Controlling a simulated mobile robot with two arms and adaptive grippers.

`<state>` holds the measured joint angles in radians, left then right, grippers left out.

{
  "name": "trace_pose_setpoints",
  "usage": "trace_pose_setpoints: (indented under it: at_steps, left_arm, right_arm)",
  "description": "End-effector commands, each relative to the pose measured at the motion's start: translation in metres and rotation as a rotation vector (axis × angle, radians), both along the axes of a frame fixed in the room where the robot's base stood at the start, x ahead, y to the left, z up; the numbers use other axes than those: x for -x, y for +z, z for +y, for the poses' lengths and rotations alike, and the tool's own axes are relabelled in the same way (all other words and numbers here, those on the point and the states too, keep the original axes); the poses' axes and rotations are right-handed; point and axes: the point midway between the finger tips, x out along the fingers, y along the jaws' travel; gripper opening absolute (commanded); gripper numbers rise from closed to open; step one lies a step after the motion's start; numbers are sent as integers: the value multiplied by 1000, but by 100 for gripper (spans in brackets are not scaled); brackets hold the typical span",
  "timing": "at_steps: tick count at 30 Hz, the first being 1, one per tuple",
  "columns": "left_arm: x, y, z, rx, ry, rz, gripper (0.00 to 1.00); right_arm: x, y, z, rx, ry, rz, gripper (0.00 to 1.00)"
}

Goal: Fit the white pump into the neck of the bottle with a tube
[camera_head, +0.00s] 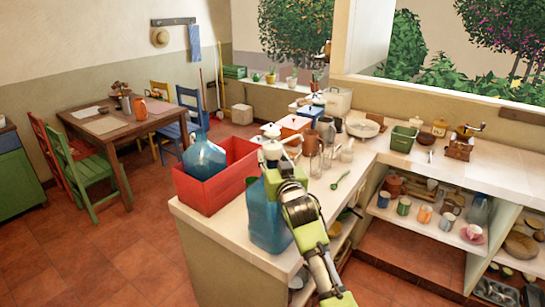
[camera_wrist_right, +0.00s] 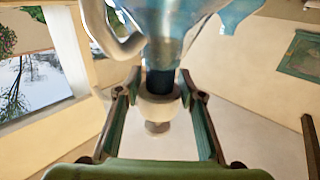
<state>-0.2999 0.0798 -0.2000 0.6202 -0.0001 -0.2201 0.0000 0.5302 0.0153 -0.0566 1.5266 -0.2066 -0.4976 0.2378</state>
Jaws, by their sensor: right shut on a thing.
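My right gripper (camera_head: 272,164) is over the near blue bottle (camera_head: 268,222), which stands upright at the counter's front edge. It is shut on the white pump (camera_head: 272,150), whose pale top shows above the fingers. In the right wrist view the pump's round white body (camera_wrist_right: 158,107) sits between the fingertips of the right gripper (camera_wrist_right: 160,95), with a dark blue part against it and clear blue bottle-like material (camera_wrist_right: 180,20) beyond. A curved white piece is at upper left there. The gripper hides the bottle's neck in the head view, so I cannot tell how deep the pump sits. My left gripper is out of view.
A red crate (camera_head: 212,190) with another blue bottle (camera_head: 205,160) stands just left of the near bottle. Several jars and glasses stand behind the gripper. A green spoon (camera_head: 340,180) lies to the right. Open shelves (camera_head: 440,230) with cups are at the right.

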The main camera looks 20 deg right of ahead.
Motion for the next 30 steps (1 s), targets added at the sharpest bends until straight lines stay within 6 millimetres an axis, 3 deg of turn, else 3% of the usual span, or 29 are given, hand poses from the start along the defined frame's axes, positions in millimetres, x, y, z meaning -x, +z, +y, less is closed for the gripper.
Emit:
trace_pose_setpoints:
  at_steps: [30]
  left_arm:
    - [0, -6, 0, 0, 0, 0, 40]
  right_arm:
    - [0, -12, 0, 0, 0, 0, 13]
